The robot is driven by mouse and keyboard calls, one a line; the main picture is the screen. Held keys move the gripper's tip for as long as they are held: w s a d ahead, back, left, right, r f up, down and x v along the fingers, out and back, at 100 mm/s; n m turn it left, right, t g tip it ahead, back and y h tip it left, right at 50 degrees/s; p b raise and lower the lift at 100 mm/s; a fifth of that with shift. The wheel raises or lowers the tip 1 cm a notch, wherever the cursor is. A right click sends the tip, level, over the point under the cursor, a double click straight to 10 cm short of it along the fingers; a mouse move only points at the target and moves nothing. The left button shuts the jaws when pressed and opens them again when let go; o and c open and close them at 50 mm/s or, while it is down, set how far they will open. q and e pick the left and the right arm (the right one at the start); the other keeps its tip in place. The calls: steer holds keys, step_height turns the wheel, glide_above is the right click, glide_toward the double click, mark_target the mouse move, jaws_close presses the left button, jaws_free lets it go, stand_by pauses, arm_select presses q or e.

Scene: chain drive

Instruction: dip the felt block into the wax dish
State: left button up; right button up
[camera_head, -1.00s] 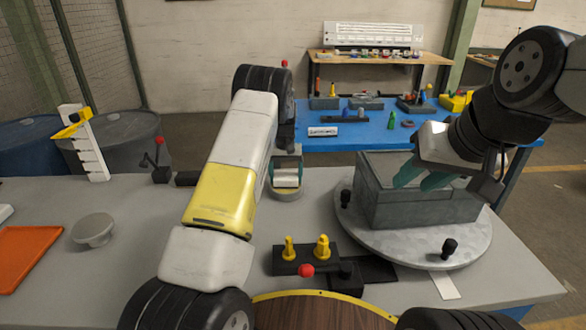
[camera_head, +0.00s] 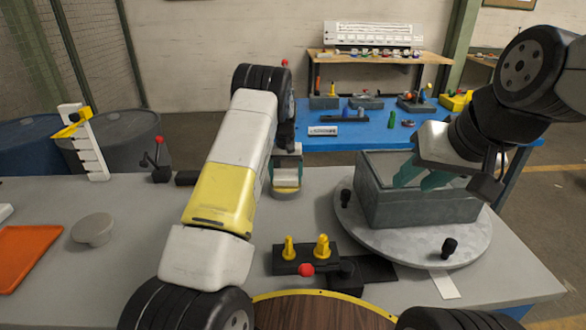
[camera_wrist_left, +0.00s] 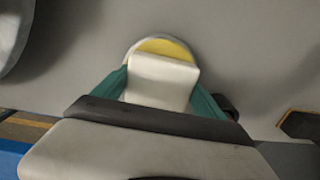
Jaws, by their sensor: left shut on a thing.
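The white felt block (camera_head: 287,178) is held between the green fingers of my left gripper (camera_head: 286,172), which points down at the wax dish. The wax dish (camera_head: 286,195), round with yellow wax, stands on the grey table directly below the block. In the left wrist view, the block (camera_wrist_left: 162,82) covers part of the dish, and a yellow arc of wax (camera_wrist_left: 166,48) shows beyond it inside a pale rim. Whether the block touches the wax cannot be told. My right gripper (camera_head: 420,176) has its green fingers apart, at the grey open box.
The grey box (camera_head: 420,208) sits on a round plate (camera_head: 455,245) at right. A black fixture with yellow pegs (camera_head: 306,258) and a red-knobbed lever (camera_head: 306,270) stand nearer. A grey round knob (camera_head: 93,229) and orange mat (camera_head: 28,255) lie at left.

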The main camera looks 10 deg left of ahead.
mark_target(286, 174)
arm_select(q)
steer(key=shift+r, duration=3.45)
